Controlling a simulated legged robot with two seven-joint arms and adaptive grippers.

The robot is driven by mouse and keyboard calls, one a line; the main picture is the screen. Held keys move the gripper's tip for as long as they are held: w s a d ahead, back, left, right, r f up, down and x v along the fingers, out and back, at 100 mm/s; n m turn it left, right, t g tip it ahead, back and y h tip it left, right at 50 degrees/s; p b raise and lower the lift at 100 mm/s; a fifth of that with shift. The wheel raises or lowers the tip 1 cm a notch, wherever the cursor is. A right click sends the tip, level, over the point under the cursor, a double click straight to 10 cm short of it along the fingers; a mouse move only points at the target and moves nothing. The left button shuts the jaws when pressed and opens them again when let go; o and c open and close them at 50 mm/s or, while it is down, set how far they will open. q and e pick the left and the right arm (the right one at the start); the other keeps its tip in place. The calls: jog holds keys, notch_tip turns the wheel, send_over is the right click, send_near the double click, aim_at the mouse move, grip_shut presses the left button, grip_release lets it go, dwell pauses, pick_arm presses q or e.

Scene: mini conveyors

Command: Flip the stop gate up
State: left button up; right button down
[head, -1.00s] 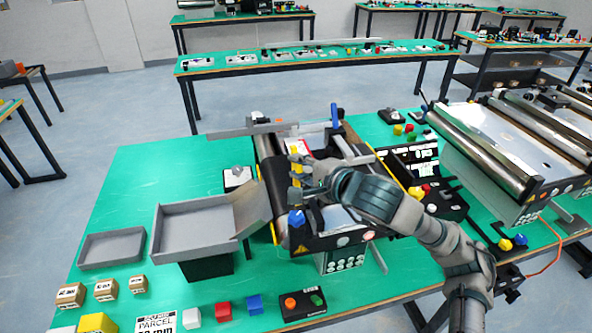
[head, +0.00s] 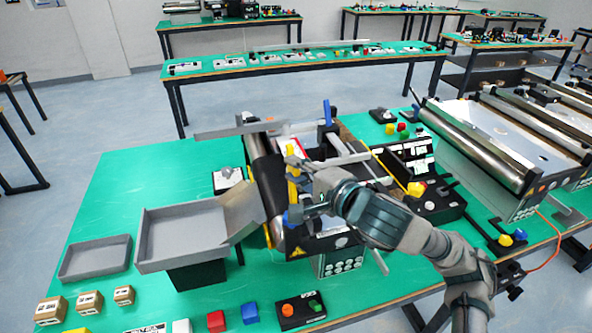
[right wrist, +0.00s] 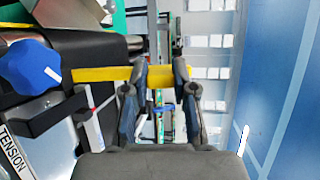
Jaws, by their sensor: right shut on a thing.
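The stop gate appears to be the yellow bar (head: 293,187) at the near left part of the mini conveyor (head: 312,240). In the right wrist view the yellow bar (right wrist: 105,74) runs sideways from the conveyor edge and passes between my fingers. My right gripper (head: 296,186) is shut on this bar; it also shows in the right wrist view (right wrist: 161,76) with one finger on each side. The fingers partly cover the bar. The gate's exact tilt is hard to tell. My left gripper is not in view.
A blue knob (right wrist: 30,66) sits beside the bar. A grey tray (head: 185,262) with a chute stands left of the conveyor. A control box (head: 432,200) with a yellow button is at right. Small boxes and cubes line the front edge. The table's back left is clear.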

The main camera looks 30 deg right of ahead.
jog(key=shift+a+f, duration=0.15)
jog(key=shift+f, duration=0.2)
jog(key=c, duration=1)
grip_release()
jog(key=shift+c, duration=0.2)
jog(key=shift+o, duration=0.6)
jog(key=shift+r, duration=0.15)
jog(key=shift+s, duration=0.1)
jog(key=shift+s+r, duration=0.1)
jog(key=shift+s, duration=0.15)
jog(key=v, duration=1.1)
jog(key=shift+d, duration=0.3)
jog(key=shift+s, duration=0.1)
